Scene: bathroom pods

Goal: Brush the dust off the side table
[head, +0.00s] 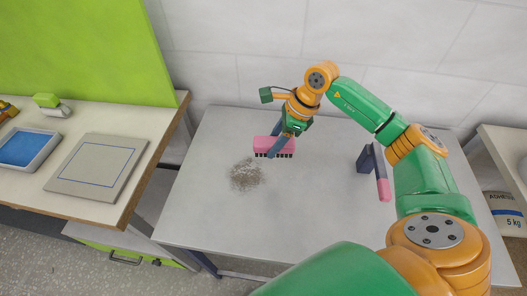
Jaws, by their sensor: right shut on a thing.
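A patch of grey-brown dust (246,175) lies on the left part of the grey side table (300,220). A pink brush (267,144) with dark bristles is just behind and to the right of the dust. My right gripper (281,146) is shut on the brush, its bluish fingers over the pink body. The bristles point down at the table top; I cannot tell whether they touch it. The brush looks apart from the dust. My left gripper is not in view.
A dark holder with a pink-tipped piece (376,170) stands on the table's right side, close to my right arm. A wooden-edged counter (110,115) at left bears a grey board (97,166) and a blue tray (27,149). A bag (505,212) is at far right.

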